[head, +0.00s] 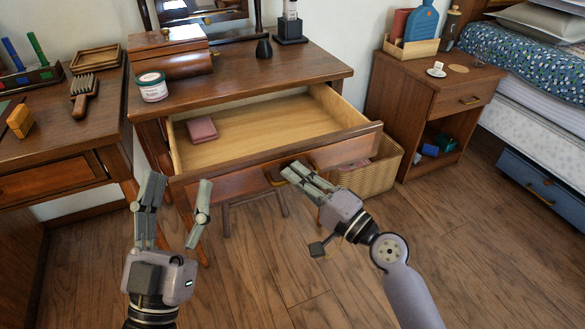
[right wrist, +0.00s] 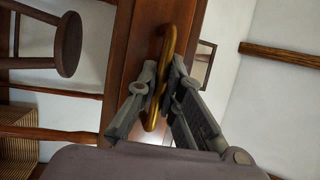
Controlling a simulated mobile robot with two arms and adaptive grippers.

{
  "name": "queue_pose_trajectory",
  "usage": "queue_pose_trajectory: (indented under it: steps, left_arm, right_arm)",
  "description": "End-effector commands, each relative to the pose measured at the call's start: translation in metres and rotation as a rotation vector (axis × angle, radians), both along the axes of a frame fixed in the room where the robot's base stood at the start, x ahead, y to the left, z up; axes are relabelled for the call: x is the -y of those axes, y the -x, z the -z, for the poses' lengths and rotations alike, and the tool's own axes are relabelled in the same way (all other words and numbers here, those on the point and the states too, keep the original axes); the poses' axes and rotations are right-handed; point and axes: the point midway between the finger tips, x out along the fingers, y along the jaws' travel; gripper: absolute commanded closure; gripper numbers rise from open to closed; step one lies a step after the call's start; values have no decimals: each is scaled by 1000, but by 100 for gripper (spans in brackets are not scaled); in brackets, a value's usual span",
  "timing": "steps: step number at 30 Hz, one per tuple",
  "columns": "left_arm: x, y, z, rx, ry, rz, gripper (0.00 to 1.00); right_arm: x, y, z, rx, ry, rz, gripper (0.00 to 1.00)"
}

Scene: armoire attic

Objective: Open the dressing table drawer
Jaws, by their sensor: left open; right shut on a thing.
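The dressing table (head: 300,65) stands in the middle of the head view. My right gripper (head: 290,172) is at the drawer front. In the right wrist view its fingers (right wrist: 158,90) are shut on the brass drawer handle (right wrist: 166,48). My left gripper (head: 178,185) is open and empty, in front of the drawer's left end.
A wooden box (head: 170,55) and a jar (head: 152,88) stand on top. A nightstand (head: 425,90) is at right, a desk (head: 60,145) at left. The floor in front is clear.

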Motion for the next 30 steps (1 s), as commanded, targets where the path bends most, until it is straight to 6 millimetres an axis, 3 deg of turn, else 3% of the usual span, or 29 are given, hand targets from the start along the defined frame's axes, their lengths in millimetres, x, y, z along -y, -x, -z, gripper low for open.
queue_pose_trajectory:
  steps: [12, 13, 17, 26, 30]
  left_arm:
    - [0, -1, 2, -8, -3, -1, 46]
    - [0, -1, 2, -9, -3, -1, 46]
    - [0, -1, 2, -9, -3, -1, 46]
    - [0, 0, 0, -4, -2, 1, 46]
    - [0, 0, 1, -5, -1, 0, 46]
  right_arm:
    - [1, 2, 1, 0, 4, 2, 100]
    - [1, 2, 1, 0, 4, 2, 90]
    - [1, 2, 1, 0, 3, 1, 83]
    - [2, 3, 1, 0, 1, 1, 83]
    - [11, 13, 4, -2, 3, 2, 83]
